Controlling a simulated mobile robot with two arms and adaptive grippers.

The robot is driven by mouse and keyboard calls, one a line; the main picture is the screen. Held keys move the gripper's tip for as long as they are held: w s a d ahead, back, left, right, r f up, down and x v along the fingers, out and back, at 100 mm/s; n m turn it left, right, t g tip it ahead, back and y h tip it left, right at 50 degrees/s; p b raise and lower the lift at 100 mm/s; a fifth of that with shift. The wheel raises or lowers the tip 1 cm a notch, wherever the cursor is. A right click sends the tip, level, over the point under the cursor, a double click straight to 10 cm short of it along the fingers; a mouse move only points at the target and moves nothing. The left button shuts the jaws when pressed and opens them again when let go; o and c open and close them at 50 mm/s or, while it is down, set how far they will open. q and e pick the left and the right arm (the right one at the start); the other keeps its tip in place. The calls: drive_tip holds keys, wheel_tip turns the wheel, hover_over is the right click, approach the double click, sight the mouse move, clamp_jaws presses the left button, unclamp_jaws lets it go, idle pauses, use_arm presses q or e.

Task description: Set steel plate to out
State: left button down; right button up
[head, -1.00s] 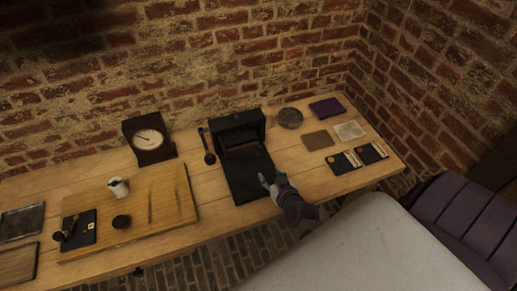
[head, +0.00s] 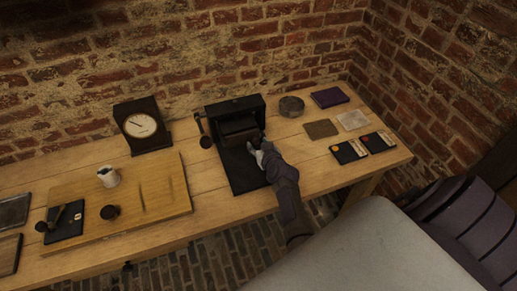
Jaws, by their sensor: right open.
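A black box-like device (head: 238,108) with a side crank stands at the back middle of the table. A dark flat bed (head: 243,172) extends from its front opening, and a brownish block (head: 240,130) sits inside. My right gripper (head: 260,149) is open over the right side of the bed, close to the opening; I cannot tell if it touches anything. No thing is clearly identifiable as the steel plate. A pale grey square (head: 352,120) lies flat at the right, and a dark framed plate (head: 14,211) lies at the far left. My left gripper is not in view.
A clock (head: 142,125) stands left of the device. A wooden board (head: 165,192) holds a white jug (head: 109,176) and a dark round pot (head: 110,212). A round tin (head: 291,106), a brown square (head: 320,129), a purple book (head: 329,97) and two dark cards lie right. Brick walls close the back.

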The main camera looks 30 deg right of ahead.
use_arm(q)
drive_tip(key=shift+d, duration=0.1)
use_arm(e)
clamp_jaws()
idle(0.4)
